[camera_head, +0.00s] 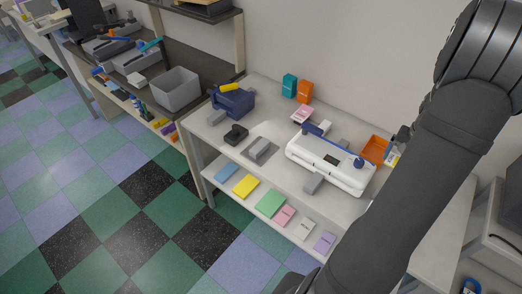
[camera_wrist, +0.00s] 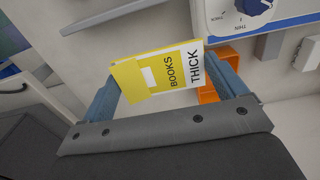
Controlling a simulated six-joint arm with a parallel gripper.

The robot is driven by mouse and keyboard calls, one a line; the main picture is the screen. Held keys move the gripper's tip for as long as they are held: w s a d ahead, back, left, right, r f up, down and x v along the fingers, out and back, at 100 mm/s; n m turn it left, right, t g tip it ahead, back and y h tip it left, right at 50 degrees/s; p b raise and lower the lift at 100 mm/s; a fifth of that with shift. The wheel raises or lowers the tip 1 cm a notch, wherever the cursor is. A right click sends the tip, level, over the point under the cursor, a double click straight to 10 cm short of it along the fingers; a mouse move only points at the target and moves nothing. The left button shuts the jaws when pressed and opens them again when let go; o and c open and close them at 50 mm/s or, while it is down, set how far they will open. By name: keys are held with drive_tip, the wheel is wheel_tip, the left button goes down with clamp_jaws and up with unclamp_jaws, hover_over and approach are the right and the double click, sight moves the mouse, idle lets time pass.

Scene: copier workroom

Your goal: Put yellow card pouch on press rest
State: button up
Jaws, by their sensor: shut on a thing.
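A yellow card pouch (camera_wrist: 130,80) with white labels reading BOOKS and THICK spans the space between the two blue-grey fingers of my gripper (camera_wrist: 165,92) in the wrist view. My gripper is shut on it, and the pouch is tilted. In the head view my dark arm runs down the right side, and the gripper and held pouch cannot be made out. The white press (camera_head: 330,165) with a blue knob stands on the table; its panel (camera_wrist: 240,12) also shows in the wrist view. A grey block (camera_head: 313,183) sits at its front edge; I cannot tell if it is the rest.
An orange tray (camera_head: 375,149) lies behind the press. A grey pad (camera_head: 260,149), a black device (camera_head: 236,134) and a blue machine (camera_head: 234,101) stand left. Teal (camera_head: 289,85) and orange (camera_head: 305,91) boxes stand by the wall. Coloured cards, including a yellow one (camera_head: 246,186), lie on the lower shelf.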

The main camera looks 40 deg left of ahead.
sight(261, 146)
idle(0.4)
